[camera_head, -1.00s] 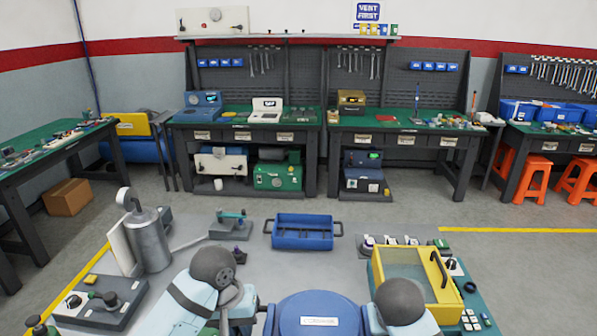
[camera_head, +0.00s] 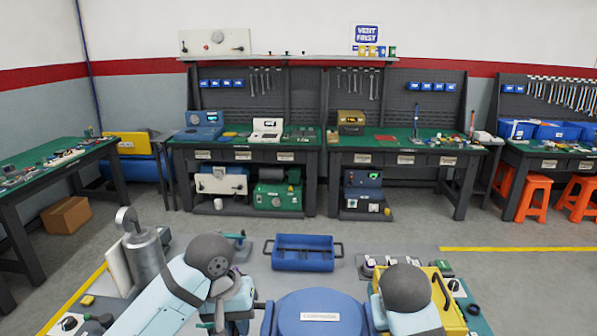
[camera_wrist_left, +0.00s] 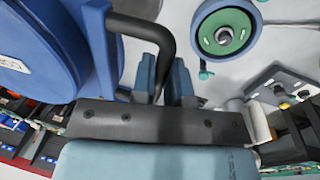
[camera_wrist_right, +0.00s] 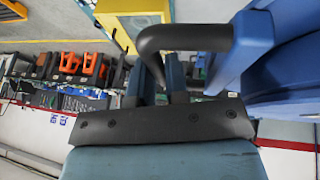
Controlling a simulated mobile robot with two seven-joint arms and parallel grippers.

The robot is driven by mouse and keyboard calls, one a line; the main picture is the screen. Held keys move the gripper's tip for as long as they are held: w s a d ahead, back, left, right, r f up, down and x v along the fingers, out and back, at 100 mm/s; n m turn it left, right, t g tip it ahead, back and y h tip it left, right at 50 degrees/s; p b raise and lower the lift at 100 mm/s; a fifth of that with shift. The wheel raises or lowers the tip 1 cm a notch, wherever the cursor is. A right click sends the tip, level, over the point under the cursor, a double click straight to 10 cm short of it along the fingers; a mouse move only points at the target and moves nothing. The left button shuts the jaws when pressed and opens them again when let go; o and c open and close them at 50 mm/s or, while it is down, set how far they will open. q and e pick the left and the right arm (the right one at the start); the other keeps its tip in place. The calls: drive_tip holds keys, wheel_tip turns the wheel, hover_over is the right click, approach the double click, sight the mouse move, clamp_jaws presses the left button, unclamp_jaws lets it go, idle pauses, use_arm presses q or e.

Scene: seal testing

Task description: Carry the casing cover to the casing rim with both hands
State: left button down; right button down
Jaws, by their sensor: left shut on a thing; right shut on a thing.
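The casing cover (camera_head: 318,318) is a blue round lid with a white label and a dark handle on each side. It is at the bottom centre of the head view, cut off by the edge. My left gripper (camera_wrist_left: 163,75) is shut on its left handle (camera_wrist_left: 150,35), with the cover's edge at left in that wrist view. My right gripper (camera_wrist_right: 163,75) is shut on the other handle (camera_wrist_right: 185,38). A round grey-blue ring with a green inside (camera_wrist_left: 225,30) shows apart from the cover in the left wrist view. I cannot tell whether it is the casing rim.
A blue tray (camera_head: 303,253) stands on the grey table beyond the cover. A yellow case (camera_head: 440,300) is behind my right arm. A grey cylinder with a gauge (camera_head: 146,252) stands at left, beside my left arm. Workbenches line the back wall.

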use_arm(q)
drive_tip(key=shift+r, duration=0.4)
use_arm(e)
drive_tip(key=shift+r, duration=0.3)
use_arm(q)
drive_tip(key=shift+w+f, duration=0.1)
use_arm(e)
drive_tip(key=shift+a+f, duration=0.1)
drive_tip(key=shift+f, duration=0.05)
